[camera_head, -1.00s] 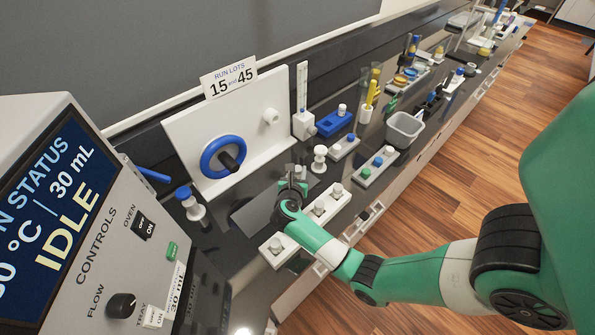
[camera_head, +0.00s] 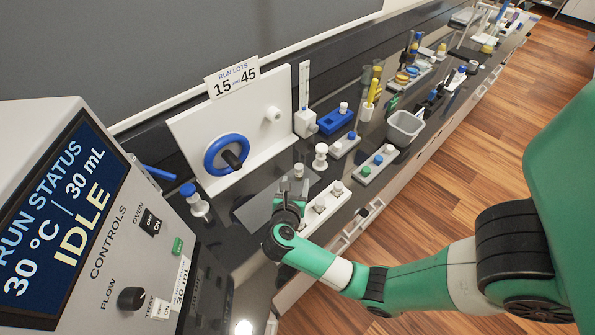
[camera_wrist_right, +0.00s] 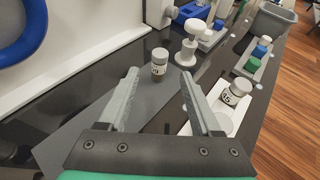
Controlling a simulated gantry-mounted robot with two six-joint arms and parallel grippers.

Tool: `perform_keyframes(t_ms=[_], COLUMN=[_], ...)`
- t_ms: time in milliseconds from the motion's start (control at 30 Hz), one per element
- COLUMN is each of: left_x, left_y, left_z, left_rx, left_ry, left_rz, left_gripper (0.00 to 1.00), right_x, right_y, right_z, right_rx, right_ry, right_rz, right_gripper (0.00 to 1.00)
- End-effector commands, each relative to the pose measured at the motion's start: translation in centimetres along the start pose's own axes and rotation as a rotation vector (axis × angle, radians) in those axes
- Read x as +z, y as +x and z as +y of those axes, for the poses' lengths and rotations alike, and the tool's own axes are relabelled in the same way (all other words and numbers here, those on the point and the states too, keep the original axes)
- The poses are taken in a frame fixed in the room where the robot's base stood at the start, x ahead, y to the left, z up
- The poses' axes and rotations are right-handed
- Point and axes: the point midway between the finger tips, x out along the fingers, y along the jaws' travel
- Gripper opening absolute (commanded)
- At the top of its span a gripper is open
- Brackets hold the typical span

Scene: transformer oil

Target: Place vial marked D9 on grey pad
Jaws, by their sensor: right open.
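A small white-capped vial (camera_wrist_right: 159,62) stands upright in the right wrist view, apparently at the far end of the flat grey pad (camera_wrist_right: 85,125). Its label is too small to read surely. My right gripper (camera_wrist_right: 160,77) is open, with its fingertips on either side of the line to the vial and a gap around it. In the head view the vial (camera_head: 299,170) shows just beyond my right gripper (camera_head: 291,187), and the grey pad (camera_head: 252,211) lies to the left. My left gripper is not in view.
A white knobbed piece (camera_head: 320,156) stands beyond the pad. A white panel with a blue ring (camera_head: 226,154) rises at the left.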

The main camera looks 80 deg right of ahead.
Motion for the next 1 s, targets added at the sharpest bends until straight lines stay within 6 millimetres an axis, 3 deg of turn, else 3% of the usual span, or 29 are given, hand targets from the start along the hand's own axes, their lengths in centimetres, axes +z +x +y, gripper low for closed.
perform_keyframes(t_ms=[200,533,667,767,867,900,967,1000], left_x=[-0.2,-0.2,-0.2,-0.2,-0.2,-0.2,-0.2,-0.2], left_y=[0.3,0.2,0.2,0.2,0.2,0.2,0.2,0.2], left_z=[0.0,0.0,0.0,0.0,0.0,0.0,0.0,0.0], left_rx=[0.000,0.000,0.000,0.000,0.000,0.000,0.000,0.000], left_ry=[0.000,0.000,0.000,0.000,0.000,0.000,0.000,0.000], left_rz=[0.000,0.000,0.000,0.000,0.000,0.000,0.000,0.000], left_gripper=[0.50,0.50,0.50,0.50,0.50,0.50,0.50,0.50], right_x=[0.0,0.0,2.2,8.1,17.2,21.1,26.5,29.7], right_y=[-2.4,-2.5,-2.9,-4.5,-9.0,-11.7,-16.4,-20.0], right_z=[0.0,0.0,1.3,4.2,7.3,8.1,8.9,9.0], right_rx=[0.000,-0.001,0.042,0.139,0.241,0.267,0.276,0.261], right_ry=[0.000,0.000,0.003,-0.002,-0.035,-0.059,-0.111,-0.154], right_rz=[0.000,-0.001,-0.065,-0.244,-0.548,-0.693,-0.920,-1.076], right_gripper=[0.65,0.65,0.65,0.65,0.65,0.65,0.65,0.65])
